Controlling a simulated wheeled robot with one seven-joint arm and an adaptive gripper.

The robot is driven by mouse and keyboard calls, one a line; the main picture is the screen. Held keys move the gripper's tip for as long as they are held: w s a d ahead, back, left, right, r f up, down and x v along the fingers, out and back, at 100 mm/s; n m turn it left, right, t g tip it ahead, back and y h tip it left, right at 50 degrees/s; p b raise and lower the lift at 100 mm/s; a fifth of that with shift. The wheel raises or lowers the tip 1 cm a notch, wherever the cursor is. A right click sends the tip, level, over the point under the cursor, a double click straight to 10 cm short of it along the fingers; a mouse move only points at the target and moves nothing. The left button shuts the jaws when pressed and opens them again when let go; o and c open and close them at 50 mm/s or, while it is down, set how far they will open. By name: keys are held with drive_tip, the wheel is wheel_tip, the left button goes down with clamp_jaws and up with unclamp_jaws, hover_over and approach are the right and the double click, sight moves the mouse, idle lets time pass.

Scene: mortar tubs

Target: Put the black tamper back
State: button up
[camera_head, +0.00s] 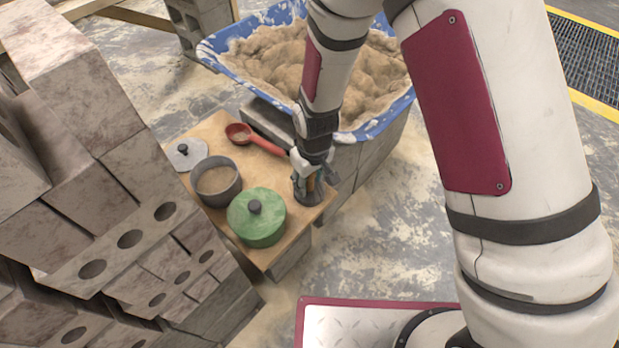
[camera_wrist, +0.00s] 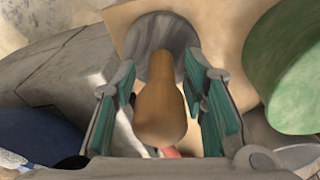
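The tamper has a light wooden handle (camera_wrist: 160,110) and a dark round base (camera_head: 322,216). It stands at the near right corner of the wooden board (camera_head: 270,255). In the wrist view the handle points toward the camera and the base (camera_wrist: 160,35) rests on the board behind it. My gripper (camera_head: 312,180) is down at the tamper, with one finger on each side of the handle. In the wrist view the green pads of my gripper (camera_wrist: 165,105) are apart, with narrow gaps beside the handle.
On the board are a green lidded pot (camera_head: 250,225), a grey pot of sandy material (camera_head: 217,190), a grey lid (camera_head: 183,156) and a red scoop (camera_head: 262,143). A blue tub (camera_head: 375,125) of mortar stands behind. Stacked bricks (camera_head: 80,150) crowd the left.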

drive_tip(key=shift+r, duration=0.1)
drive_tip(key=r+p, duration=0.1)
drive_tip(key=r, duration=0.3)
drive_tip(key=s+r+p, duration=0.1)
drive_tip(key=r+p, duration=0.1)
drive_tip(key=r, duration=0.2)
drive_tip(key=r+p, duration=0.1)
drive_tip(key=r, duration=0.3)
drive_tip(key=shift+s+d+p, duration=0.15)
drive_tip(key=shift+d+p, duration=0.15)
drive_tip(key=shift+d, duration=0.05)
drive_tip(key=s+d+r+m, duration=0.2)
drive_tip(key=s+d+r, duration=0.4)
drive_tip(key=r, duration=0.4)
drive_tip(key=s+d+r+m, duration=0.2)
drive_tip(key=s+d+r, duration=0.1)
drive_tip(key=d+r, duration=0.6)
drive_tip(key=s+d+r+m, duration=0.2)
drive_tip(key=s+d+r, duration=0.1)
drive_tip(key=s, duration=0.6)
drive_tip(key=s+d+r+m+g, duration=0.1)
drive_tip(key=s+d+r+m, duration=0.1)
drive_tip(key=s, duration=0.8)
drive_tip(key=shift+d+r+h, duration=0.3)
drive_tip(key=shift+d+r, duration=0.25)
drive_tip(key=shift+r, duration=0.35)
